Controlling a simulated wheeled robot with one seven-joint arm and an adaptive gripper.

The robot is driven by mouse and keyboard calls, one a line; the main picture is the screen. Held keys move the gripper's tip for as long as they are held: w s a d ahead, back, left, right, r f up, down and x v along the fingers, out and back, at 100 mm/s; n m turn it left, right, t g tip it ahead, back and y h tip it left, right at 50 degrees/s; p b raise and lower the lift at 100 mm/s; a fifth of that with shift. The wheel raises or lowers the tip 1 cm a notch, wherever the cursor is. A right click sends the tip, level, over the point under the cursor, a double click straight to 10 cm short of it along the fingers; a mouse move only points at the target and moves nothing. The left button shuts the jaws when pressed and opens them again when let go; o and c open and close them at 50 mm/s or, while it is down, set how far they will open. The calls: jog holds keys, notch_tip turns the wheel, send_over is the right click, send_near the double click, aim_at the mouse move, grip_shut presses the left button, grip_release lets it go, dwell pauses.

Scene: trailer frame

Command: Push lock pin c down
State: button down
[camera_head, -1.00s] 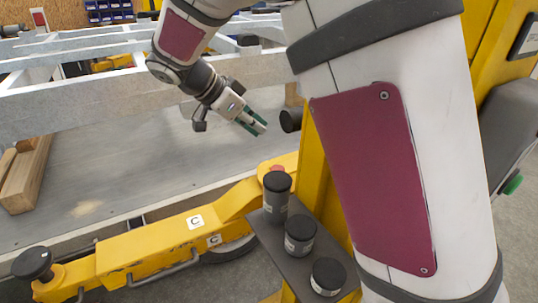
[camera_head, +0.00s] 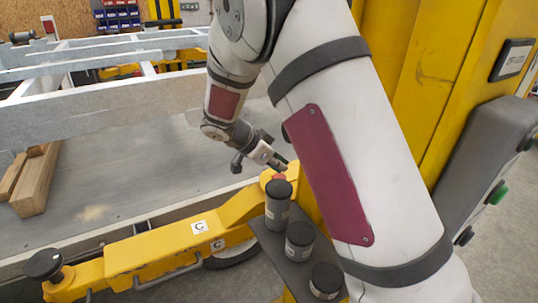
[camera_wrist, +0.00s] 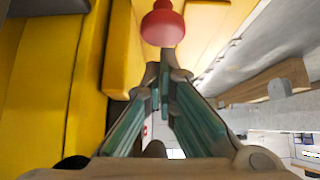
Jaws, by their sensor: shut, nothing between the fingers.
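Lock pin c is a red knob (camera_head: 279,177) on the yellow support arm (camera_head: 150,247) marked C, near where the arm joins the yellow post. In the head view it is partly hidden behind a black-capped canister and my fingertips. In the wrist view the red knob (camera_wrist: 162,25) is at the top centre, just beyond my fingertips. My gripper (camera_head: 281,166) is shut and empty, close to the knob in the head view. My gripper (camera_wrist: 163,72) shows its green-sided fingers closed together at the tips. I cannot tell whether they touch the knob.
Several black-capped canisters (camera_head: 299,240) stand on a dark shelf (camera_head: 268,238) in front of the knob. The yellow post (camera_head: 400,75) rises at the right. The grey trailer frame (camera_head: 110,108) lies behind at the left. A black round pad (camera_head: 43,263) tops the arm's far end.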

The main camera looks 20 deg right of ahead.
aim_at(280, 177)
jog(key=shift+s+a+f, duration=0.15)
jog(key=shift+s+f, duration=0.05)
jog(key=shift+f, duration=0.05)
notch_tip(280, 177, down, 4)
jog(key=shift+w+r+b, duration=0.1)
jog(key=shift+b, duration=0.6)
jog(key=shift+r, duration=0.1)
